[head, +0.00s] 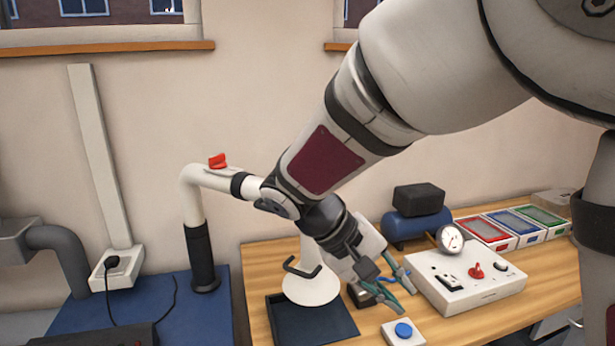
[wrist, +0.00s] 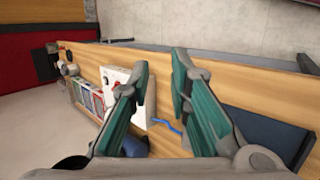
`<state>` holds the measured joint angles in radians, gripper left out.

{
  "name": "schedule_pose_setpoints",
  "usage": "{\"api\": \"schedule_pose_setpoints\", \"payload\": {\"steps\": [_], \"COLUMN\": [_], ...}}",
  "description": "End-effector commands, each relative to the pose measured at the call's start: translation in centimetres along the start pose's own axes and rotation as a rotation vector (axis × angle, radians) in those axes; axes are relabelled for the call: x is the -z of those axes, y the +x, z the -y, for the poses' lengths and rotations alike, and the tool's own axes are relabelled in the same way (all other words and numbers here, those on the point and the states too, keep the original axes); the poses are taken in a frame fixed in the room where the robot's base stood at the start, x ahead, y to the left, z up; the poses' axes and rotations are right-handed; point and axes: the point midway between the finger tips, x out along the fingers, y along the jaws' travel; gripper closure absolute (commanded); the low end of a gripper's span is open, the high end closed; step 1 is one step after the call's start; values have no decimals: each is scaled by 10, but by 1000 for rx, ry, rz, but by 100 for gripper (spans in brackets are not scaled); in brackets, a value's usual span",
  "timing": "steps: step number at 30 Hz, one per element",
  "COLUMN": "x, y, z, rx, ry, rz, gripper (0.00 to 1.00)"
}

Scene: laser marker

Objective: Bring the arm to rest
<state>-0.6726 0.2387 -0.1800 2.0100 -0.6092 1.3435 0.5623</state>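My arm reaches down from the upper right in the head view. My gripper (head: 396,288) is over the wooden workbench (head: 262,262), close to a white control box. Its two green-padded fingers are spread apart. In the wrist view my gripper (wrist: 156,72) shows a clear gap between the fingers with nothing held in it. The bench top (wrist: 220,85) lies beyond the fingers.
A white control box (head: 485,290) with a red switch and a blue-button box (head: 403,338) stand near my gripper. A dark tray (head: 290,325) lies to the left. Coloured bins (head: 515,243) and a blue tank (head: 405,228) stand behind. A pipe with a red lever (head: 217,161) rises left.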

Motion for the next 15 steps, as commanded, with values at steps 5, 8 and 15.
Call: {"api": "schedule_pose_setpoints", "payload": {"steps": [5,8,15], "x": [-45,-69,-121], "y": [7,8,6], "z": [-27,-35,-45], "rx": [225,334,539], "ry": [51,83,179], "rz": [-26,-63,-203], "gripper": [82,82,82]}}
